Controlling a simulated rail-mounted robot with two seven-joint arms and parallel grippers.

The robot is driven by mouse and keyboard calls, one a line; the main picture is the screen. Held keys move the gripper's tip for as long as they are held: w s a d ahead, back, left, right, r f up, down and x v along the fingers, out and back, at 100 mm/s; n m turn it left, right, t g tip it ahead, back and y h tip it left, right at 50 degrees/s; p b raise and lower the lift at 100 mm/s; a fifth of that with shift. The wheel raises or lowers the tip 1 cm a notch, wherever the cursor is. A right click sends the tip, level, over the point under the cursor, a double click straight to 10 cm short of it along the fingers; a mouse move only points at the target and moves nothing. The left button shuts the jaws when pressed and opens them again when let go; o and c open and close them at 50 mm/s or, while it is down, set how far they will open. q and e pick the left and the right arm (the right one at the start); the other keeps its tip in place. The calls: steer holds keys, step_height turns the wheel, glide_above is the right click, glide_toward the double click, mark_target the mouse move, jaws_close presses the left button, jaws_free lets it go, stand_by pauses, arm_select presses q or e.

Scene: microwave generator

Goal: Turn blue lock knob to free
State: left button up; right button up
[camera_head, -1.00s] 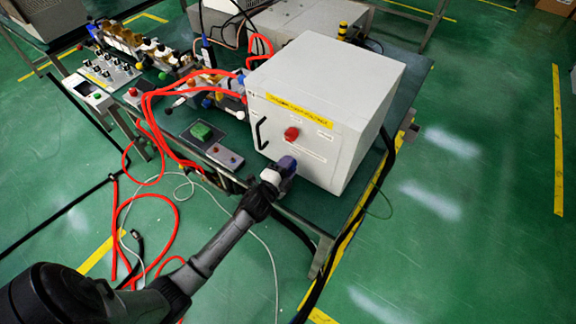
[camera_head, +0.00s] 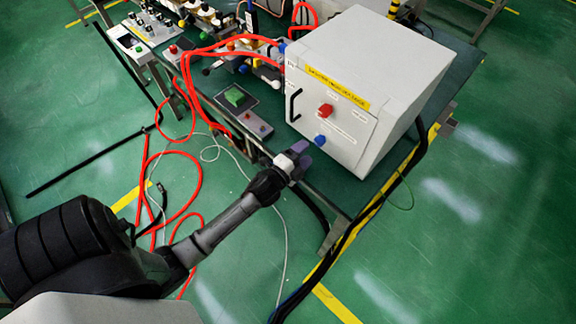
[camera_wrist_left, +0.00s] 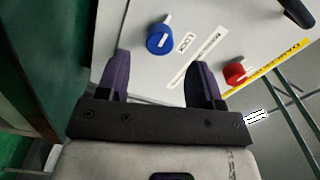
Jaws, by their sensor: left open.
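The blue lock knob (camera_head: 320,140) sits low on the front face of the white cabinet (camera_head: 385,60), below a red knob (camera_head: 325,110). In the left wrist view the blue knob (camera_wrist_left: 160,39) has a pale pointer bar and stands next to a label that reads LOCK. My left gripper (camera_head: 298,155) is in front of the cabinet face, just below and left of the blue knob. In the left wrist view its two purple fingers (camera_wrist_left: 160,80) are spread and empty, with the blue knob ahead between them and apart from them. My right gripper is not in view.
A black handle (camera_head: 294,105) stands out from the cabinet face at its left. A box with a green button (camera_head: 235,96) and red cables (camera_head: 190,75) lie on the bench to the left. The floor right of the bench is clear.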

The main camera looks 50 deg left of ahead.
arm_select(q)
steer(key=s, duration=0.7)
steer(key=shift+s+d, duration=0.4)
steer(key=shift+d, duration=0.05)
steer(key=s+a+f+n+g+y, duration=0.3)
steer(key=s+f+n+g, duration=0.25)
steer(key=n+g, duration=0.45)
steer(key=s+d+r+n+g+h+p, duration=0.1)
steer(key=s+d+r+g+h, duration=0.15)
steer(key=s+d, duration=0.45)
steer(key=s+d+r+g+h+p, duration=0.1)
steer(key=s+d+r+g+h, duration=0.15)
steer(key=s+d, duration=0.4)
steer(key=w+r+p+v, duration=0.1)
steer(key=w+p+v, duration=0.2)
steer(key=p+v, duration=1.2)
steer(key=w+r+p+v, duration=0.1)
steer(key=w+p+v, duration=0.3)
steer(key=p+v, duration=1.2)
steer(key=shift+w+a+t+p, duration=0.2)
steer(key=shift+w+t+p, duration=0.25)
steer(key=shift+p, duration=0.25)
steer(key=shift+f, duration=0.1)
